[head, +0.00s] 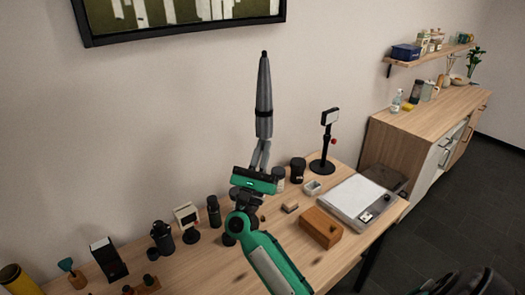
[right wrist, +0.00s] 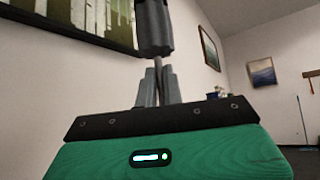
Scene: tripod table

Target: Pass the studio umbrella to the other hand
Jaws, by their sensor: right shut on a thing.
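The studio umbrella (head: 264,92) is a folded, dark grey, slim shape with a black tip and a black band. It stands nearly upright above the table, in front of the wall. My right gripper (head: 262,154) is shut on the umbrella at its lower end. In the right wrist view the dark umbrella (right wrist: 154,28) rises from between the grey fingertips (right wrist: 157,82), and its upper part is cut off by the frame. The part between the fingers is hidden. My left gripper is not in view.
The wooden table (head: 205,262) below holds a black lamp stand (head: 325,145), a wooden block (head: 321,227), a grey flat device (head: 358,198), a small white-faced stand (head: 187,218) and several dark canisters. A wooden cabinet (head: 405,140) stands at right. The air left of the umbrella is clear.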

